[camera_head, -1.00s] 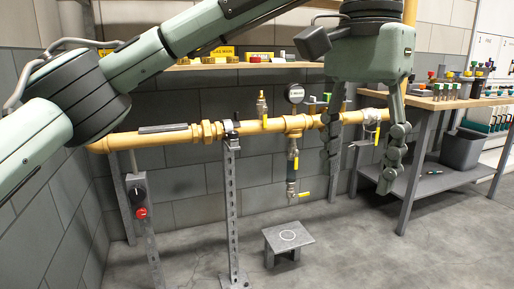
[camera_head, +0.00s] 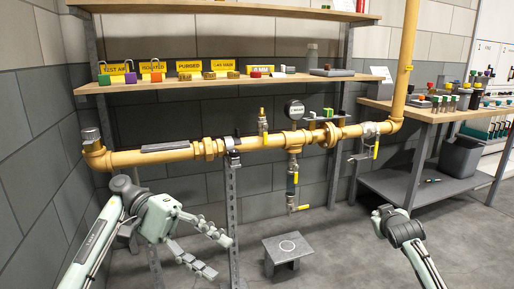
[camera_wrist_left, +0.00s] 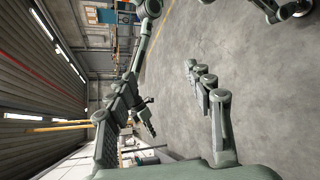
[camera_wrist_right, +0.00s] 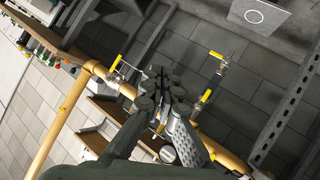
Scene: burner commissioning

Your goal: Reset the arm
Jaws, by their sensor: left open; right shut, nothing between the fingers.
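My left gripper (camera_head: 224,256) is in the lower left of the head view, in front of the yellow pipe line. Its two fingers are spread apart with nothing between them. The open fingers also show in the left wrist view (camera_wrist_left: 160,72). My right arm (camera_head: 408,238) is at the lower right of the head view, in front of the workbench, and its fingers are barely visible there. In the right wrist view my right gripper (camera_wrist_right: 165,80) is shut, fingertips together and empty. Neither gripper visibly touches anything.
A yellow pipe (camera_head: 155,157) with a gauge (camera_head: 294,110) and valves runs along the wall. A small grey stand (camera_head: 288,247) sits on the floor between my arms. A workbench (camera_head: 432,115) stands at right.

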